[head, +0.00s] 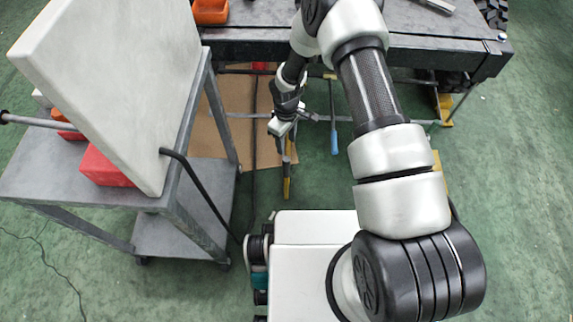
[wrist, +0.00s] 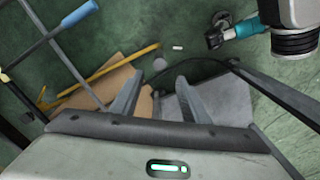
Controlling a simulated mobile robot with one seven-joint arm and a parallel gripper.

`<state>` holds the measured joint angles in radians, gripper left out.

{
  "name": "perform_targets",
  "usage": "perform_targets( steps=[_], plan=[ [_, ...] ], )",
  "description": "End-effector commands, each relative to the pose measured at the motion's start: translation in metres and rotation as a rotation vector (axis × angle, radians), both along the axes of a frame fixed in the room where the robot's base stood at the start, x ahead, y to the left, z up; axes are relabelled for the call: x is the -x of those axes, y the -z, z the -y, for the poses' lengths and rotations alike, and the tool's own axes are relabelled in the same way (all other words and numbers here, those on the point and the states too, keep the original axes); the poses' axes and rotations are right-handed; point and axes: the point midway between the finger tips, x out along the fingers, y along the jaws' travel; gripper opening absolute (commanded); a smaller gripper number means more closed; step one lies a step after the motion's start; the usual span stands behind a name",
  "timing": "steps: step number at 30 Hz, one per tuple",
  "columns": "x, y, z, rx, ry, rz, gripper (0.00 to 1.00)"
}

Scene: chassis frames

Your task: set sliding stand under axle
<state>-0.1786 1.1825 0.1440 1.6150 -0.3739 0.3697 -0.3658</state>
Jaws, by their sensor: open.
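My gripper (head: 289,150) hangs down between the cart and the dark frame in the head view. In the wrist view its two fingers (wrist: 155,92) are spread apart with nothing between them. A thin yellow bar (head: 287,187) lies low near the gripper. It also shows in the wrist view (wrist: 112,70), apart from the fingers. A blue handle (head: 334,142) on a thin rod is right of the gripper, and at the upper left in the wrist view (wrist: 72,20). A yellow piece (head: 443,107) stands under the frame's right end. I cannot clearly make out the axle or which piece is the sliding stand.
The dark chassis frame (head: 440,55) spans the back. A grey cart (head: 60,178) with a large pale panel (head: 118,75) and a red box (head: 103,168) stands at left. Brown cardboard (head: 208,130) lies on the green floor. Tyres (head: 494,12) are at the right.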

Motion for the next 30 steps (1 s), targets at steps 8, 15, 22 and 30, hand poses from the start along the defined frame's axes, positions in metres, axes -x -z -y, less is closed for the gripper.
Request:
perform_targets(
  steps=[8,15,22,30],
  plan=[
    [0.002,0.063,0.001,0.001,0.001,-0.003,0.42],
    [0.002,0.114,0.0,0.002,0.001,-0.003,0.42],
    [0.001,0.147,0.0,0.002,0.001,-0.001,0.42],
    [0.0,0.157,0.0,0.001,0.001,-0.001,0.42]
  ],
)
